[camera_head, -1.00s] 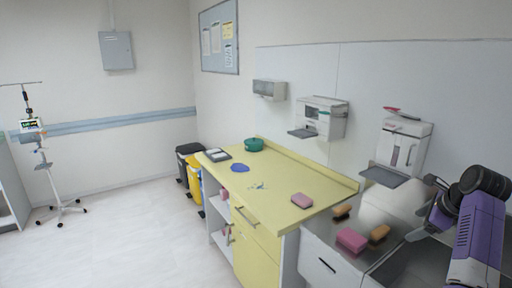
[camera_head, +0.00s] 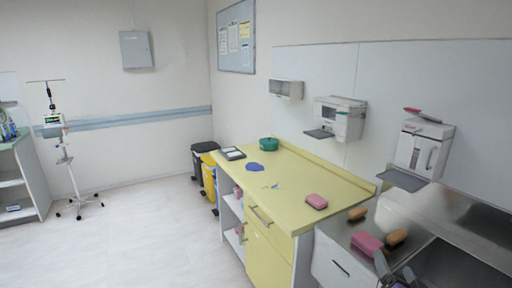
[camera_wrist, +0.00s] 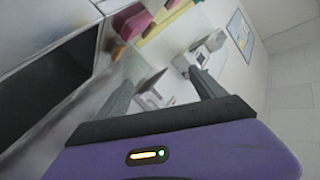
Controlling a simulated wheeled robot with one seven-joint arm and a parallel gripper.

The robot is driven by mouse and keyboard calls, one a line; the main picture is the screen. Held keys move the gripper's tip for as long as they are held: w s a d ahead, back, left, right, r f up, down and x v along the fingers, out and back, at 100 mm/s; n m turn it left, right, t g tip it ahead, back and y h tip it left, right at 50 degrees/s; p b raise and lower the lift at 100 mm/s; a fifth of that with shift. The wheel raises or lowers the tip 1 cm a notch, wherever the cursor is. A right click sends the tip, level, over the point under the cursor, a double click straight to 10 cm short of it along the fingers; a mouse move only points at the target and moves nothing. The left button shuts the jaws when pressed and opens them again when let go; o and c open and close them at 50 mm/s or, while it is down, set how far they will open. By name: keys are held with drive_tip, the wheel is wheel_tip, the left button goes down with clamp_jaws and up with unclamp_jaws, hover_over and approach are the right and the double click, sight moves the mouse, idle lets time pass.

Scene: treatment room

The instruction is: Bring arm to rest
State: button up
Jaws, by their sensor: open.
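My gripper (camera_wrist: 160,95) shows in the wrist view with its two dark fingers spread apart and nothing between them. Beyond the fingers are the wall dispensers and the counter, seen tilted. In the head view, a part of my arm (camera_head: 392,278) shows at the bottom right edge, in front of the metal sink counter (camera_head: 358,238). The rest of the arm is out of that frame.
A pink sponge (camera_head: 367,243) and two orange-brown sponges (camera_head: 397,237) lie on the metal counter. Open floor (camera_head: 150,225) lies to the left.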

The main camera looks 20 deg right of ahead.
drive_tip(key=s+a+n+t+y, duration=0.2)
drive_tip(key=s+a+n, duration=0.4)
drive_tip(key=a, duration=0.6)
drive_tip(key=s+a+n+t+y, duration=0.2)
drive_tip(key=s+a+n+y, duration=0.15)
drive_tip(key=s+a, duration=0.65)
drive_tip(key=s+a+f+n+g+y, duration=0.2)
drive_tip(key=s+a+n+y, duration=0.1)
drive_tip(key=s+a, duration=0.8)
drive_tip(key=shift+s+a+g+y+b, duration=0.15)
drive_tip(key=shift+a+g+y+b, duration=0.2)
drive_tip(key=shift+y, duration=0.3)
drive_tip(key=shift+n, duration=0.25)
drive_tip(key=shift+c, duration=0.5)
